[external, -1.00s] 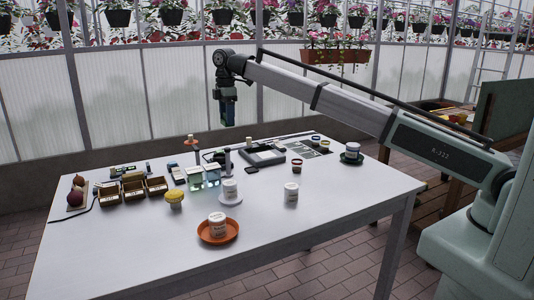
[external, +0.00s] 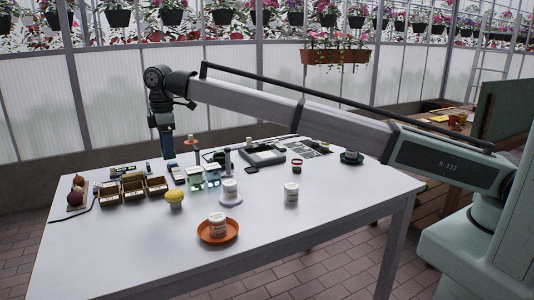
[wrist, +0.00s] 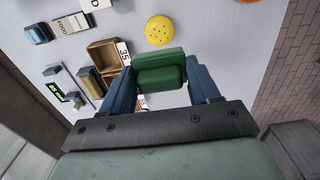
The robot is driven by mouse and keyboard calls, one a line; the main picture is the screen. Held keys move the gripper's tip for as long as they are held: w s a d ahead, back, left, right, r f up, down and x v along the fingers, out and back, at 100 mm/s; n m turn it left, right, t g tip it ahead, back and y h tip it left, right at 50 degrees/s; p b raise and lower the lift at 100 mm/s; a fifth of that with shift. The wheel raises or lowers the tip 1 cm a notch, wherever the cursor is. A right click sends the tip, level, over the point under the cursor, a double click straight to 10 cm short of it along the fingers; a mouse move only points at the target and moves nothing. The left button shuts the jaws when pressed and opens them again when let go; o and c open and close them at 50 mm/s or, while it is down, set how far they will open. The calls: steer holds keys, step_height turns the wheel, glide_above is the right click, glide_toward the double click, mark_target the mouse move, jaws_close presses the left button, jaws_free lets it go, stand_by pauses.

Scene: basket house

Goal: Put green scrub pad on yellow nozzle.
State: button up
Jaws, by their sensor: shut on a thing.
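In the wrist view my gripper (wrist: 160,85) is shut on the green scrub pad (wrist: 160,70), a dark green block between the two blue fingers. The yellow nozzle (wrist: 159,30) lies just beyond the pad, a round yellow face with small dark holes. In the external view the yellow nozzle (external: 175,197) stands on the white table, and my gripper (external: 167,153) hangs above and behind it, pointing down. The pad is hard to make out in the external view. The pad and nozzle look apart.
Open wooden boxes (external: 133,190) stand left of the nozzle. Pale green glass blocks (external: 195,180) stand to its right, near a white jar (external: 230,188). An orange dish (external: 217,240) holds another jar. The table (external: 120,255) is clear at front left.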

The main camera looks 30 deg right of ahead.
mark_target(174, 191)
steer(key=shift+f, duration=6)
steer(key=shift+f, duration=0.1)
steer(key=o, duration=1)
step_height(174, 191, up, 12)
steer(key=shift+r, duration=0.15)
